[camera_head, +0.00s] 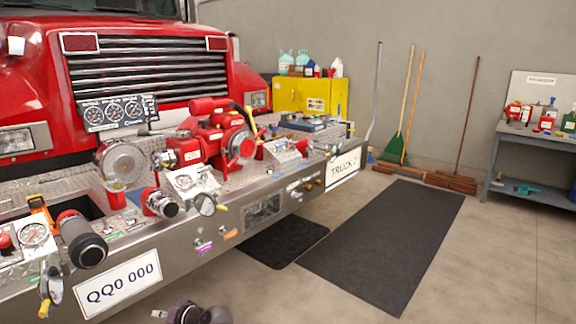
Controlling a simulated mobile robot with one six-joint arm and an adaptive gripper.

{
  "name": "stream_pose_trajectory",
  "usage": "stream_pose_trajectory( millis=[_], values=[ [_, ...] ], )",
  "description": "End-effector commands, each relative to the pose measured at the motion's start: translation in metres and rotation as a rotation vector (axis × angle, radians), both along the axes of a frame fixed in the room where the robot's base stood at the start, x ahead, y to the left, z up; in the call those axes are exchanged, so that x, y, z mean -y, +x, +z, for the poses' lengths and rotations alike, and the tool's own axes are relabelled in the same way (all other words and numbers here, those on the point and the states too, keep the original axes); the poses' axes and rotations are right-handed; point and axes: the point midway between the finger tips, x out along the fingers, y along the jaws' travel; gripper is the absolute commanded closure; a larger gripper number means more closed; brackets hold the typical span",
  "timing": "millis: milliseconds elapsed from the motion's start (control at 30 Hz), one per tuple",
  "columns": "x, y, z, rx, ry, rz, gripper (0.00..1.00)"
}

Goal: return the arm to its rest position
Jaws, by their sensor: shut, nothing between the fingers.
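A small part of my arm (205,315), dark and purple-grey, shows at the bottom edge, low in front of the truck's bumper. The rest of the arm is outside the picture. I cannot make out any gripper fingers. The red fire truck (30,85) fills the left side. Its metal bumper (190,240) carries a red pump (205,140), with gauges, valves and hose fittings around it. The visible part of my arm appears apart from the bumper.
A dark mat (385,240) lies on the floor at centre right, with a smaller mat (285,243) beside it. A yellow cabinet (300,95) and brooms (410,105) stand at the back. A workbench (525,145) stands at right. The floor at lower right is clear.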

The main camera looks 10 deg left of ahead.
Motion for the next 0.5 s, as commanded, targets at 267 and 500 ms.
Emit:
stream_pose_trajectory(
  millis=[267,500],
  values=[
    [0.086,0.043,-0.032,0.027,-0.207,-0.009,1.00],
    [0.167,0.069,-0.060,0.011,-0.397,-0.026,1.00]
  ],
)
